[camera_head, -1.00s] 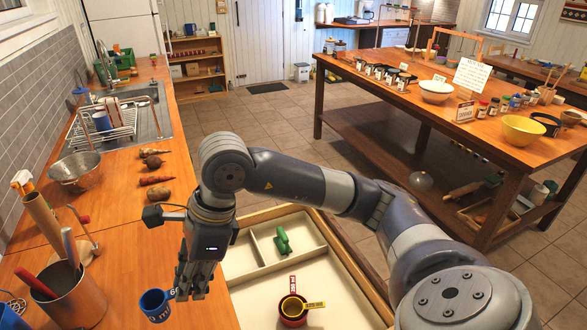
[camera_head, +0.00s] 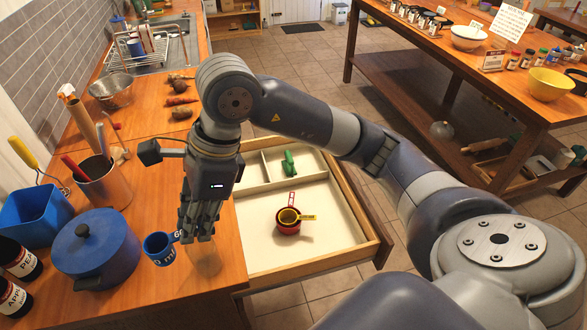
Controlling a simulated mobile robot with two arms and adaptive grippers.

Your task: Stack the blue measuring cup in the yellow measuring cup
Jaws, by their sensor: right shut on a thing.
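The blue measuring cup (camera_head: 160,249) is by the counter's front edge, left of the open drawer. My right gripper (camera_head: 197,238) points down and is shut on the blue cup's handle. Whether the cup touches the counter is hard to tell. The yellow measuring cup (camera_head: 289,215) sits nested inside a red measuring cup (camera_head: 285,229) on the drawer floor, right of my gripper. The yellow cup's handle points right and the red one's points away. My left gripper is out of view.
The open drawer (camera_head: 305,264) has bare floor around the cups and a green object (camera_head: 290,163) in a back compartment. A blue pot (camera_head: 96,258), a blue bin (camera_head: 32,217) and a utensil holder (camera_head: 103,185) crowd the counter on the left.

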